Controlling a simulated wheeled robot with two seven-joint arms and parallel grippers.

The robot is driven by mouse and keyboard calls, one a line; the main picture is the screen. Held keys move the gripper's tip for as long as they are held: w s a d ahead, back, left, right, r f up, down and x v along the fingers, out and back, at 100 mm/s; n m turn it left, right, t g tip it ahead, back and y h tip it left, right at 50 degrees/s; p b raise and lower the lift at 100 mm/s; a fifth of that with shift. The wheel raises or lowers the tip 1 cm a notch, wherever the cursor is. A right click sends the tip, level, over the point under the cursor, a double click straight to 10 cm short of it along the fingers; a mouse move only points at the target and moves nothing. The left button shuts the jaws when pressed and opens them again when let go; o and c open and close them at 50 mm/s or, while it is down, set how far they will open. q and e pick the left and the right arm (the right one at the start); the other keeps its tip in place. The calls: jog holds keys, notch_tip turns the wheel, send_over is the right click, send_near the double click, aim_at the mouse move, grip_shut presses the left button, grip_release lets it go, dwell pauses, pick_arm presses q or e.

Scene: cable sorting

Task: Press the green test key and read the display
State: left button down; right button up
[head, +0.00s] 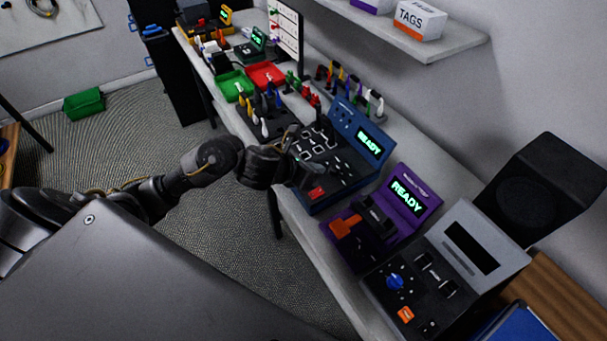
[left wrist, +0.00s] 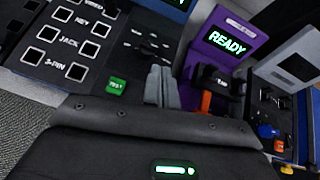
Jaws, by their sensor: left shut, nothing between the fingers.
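The blue tester (head: 343,124) stands on the bench with its display (head: 369,142) reading READY in green letters. Its green key (left wrist: 116,86), with small white lettering, shows in the left wrist view; I cannot make it out in the head view, where my gripper covers part of the panel. My left gripper (head: 303,174) is over the near edge of the tester's panel. Its fingers (left wrist: 162,88) are shut and empty, to the right of the green key in the wrist view. I cannot tell their height above the panel. My right gripper is not in view.
A purple unit (head: 408,192) also reading READY and a grey unit (head: 465,240) with a dark screen stand nearer. A red key or block (head: 317,193) is at the tester's near corner. Green (head: 236,82) and red (head: 267,72) trays and upright connectors stand farther along.

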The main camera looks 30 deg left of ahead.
pick_arm(q)
jog(key=w+a+r+m+g, duration=0.1)
jog(key=a+m, duration=0.4)
jog(key=m, duration=0.5)
notch_tip(320, 180, up, 2)
jog(key=shift+w+a+r+y, duration=0.1)
jog(key=shift+w+a+y, duration=0.2)
jog(key=shift+w, duration=0.3)
notch_tip(320, 180, down, 8)
jog(key=b, duration=0.6)
jog(key=shift+r, duration=0.15)
jog(key=shift+f+b, duration=0.65)
jog(key=shift+b, duration=0.25)
jog(key=shift+r, duration=0.1)
